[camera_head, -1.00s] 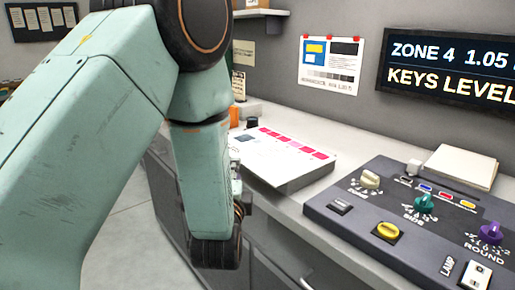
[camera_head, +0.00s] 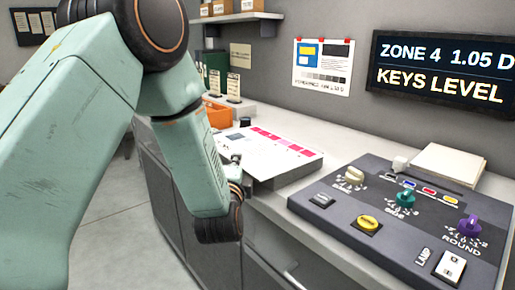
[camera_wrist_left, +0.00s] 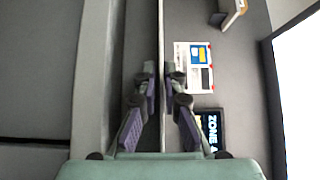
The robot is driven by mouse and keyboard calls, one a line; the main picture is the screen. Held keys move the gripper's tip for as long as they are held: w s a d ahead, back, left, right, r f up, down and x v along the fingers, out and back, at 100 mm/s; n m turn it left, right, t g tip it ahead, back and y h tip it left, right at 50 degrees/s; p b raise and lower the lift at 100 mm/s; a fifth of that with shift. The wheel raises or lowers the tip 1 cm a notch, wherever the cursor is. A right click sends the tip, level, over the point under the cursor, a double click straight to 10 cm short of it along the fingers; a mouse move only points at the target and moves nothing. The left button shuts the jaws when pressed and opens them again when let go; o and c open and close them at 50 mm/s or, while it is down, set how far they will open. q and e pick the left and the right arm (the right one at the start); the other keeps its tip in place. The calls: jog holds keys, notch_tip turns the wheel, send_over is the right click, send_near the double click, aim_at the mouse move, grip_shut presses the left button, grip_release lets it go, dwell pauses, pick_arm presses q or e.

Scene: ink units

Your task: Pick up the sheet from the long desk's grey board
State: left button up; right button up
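The sheet (camera_head: 262,152), white with a row of pink and magenta patches, lies flat on the grey board (camera_head: 296,174) on the long desk (camera_head: 335,237). My left gripper (camera_head: 246,181) is at the sheet's near left edge in the head view, mostly hidden behind its own wrist. In the left wrist view its two fingers (camera_wrist_left: 162,88) are apart, one on each side of a thin pale edge-on strip. I cannot tell whether that strip is the sheet or the board. No contact with the sheet shows. My right gripper is in neither view.
A dark console (camera_head: 398,215) with coloured knobs stands right of the board, with a stack of paper (camera_head: 447,163) behind it. An orange bin (camera_head: 218,114) stands at the back left. A poster (camera_head: 322,67) and a display (camera_head: 443,70) hang on the wall.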

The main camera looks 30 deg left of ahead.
pick_arm(q)
jog(key=shift+d+r, duration=0.15)
jog(key=shift+d, duration=0.15)
grip_shut()
jog(key=shift+a, duration=0.15)
